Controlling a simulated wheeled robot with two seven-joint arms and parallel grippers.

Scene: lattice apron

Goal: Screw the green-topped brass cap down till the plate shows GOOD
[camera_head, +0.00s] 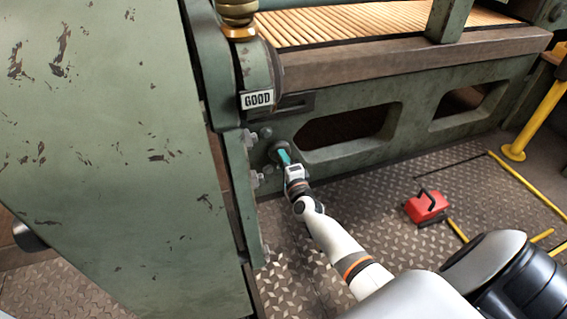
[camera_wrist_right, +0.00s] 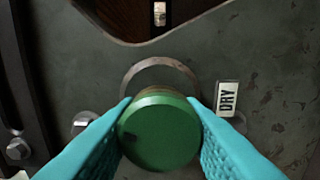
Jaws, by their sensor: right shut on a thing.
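The green-topped cap (camera_wrist_right: 160,133) faces the camera in the right wrist view, in front of a round metal ring (camera_wrist_right: 160,66) on the green frame. A little brownish side shows behind its top. My right gripper (camera_wrist_right: 160,107) is shut on the cap, one teal finger on each side. In the head view my right gripper (camera_head: 285,160) reaches the frame low down, and the cap is mostly hidden there. A plate (camera_wrist_right: 227,98) right of the cap reads DRY. Another plate (camera_head: 257,99), higher on the machine in the head view, reads GOOD. My left gripper is not in view.
A brass fitting (camera_head: 238,14) stands above the GOOD plate. Bolt heads (camera_wrist_right: 18,148) flank the cap. A large green panel (camera_head: 105,140) fills the left. A red box (camera_head: 426,207) sits on the tread-plate floor (camera_head: 350,195), with yellow bars at right.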

